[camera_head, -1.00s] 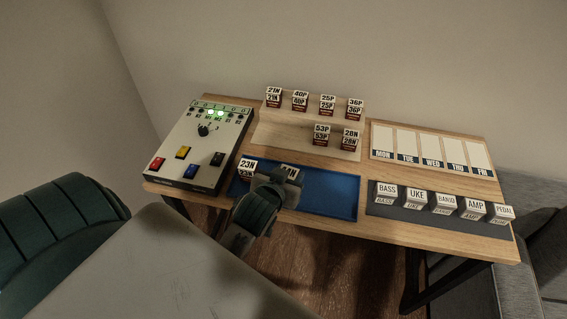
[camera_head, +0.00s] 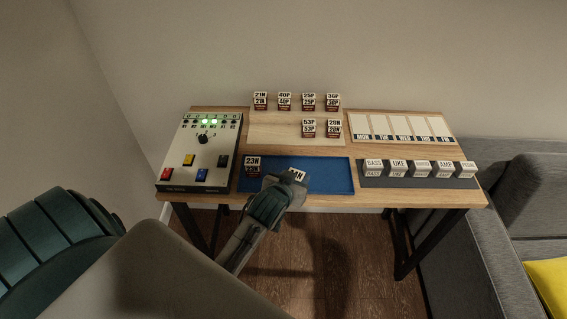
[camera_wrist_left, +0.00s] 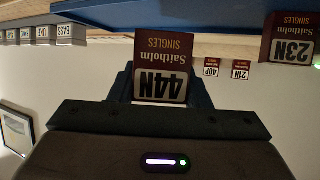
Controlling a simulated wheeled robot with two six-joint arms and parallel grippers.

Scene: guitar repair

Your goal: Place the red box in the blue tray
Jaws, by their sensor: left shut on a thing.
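My left gripper (camera_head: 284,182) is shut on a dark red box with a white label reading 44N (camera_head: 298,174). The box also shows between my fingers in the upside-down left wrist view (camera_wrist_left: 163,62). It is at the blue tray (camera_head: 332,176), near the middle of its front part in the head view. I cannot tell whether it touches the tray floor. Another dark red box, labelled 23N (camera_head: 252,165), stands at the tray's left end. It shows at the right in the left wrist view (camera_wrist_left: 288,38). My right gripper is not in view.
A control box (camera_head: 192,150) with coloured buttons stands left of the tray. Behind is a wooden stepped stand (camera_head: 275,128) with several small boxes. On the right are a weekday board (camera_head: 400,128) and a dark mat (camera_head: 420,182) with labelled blocks. The tray's right half is clear.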

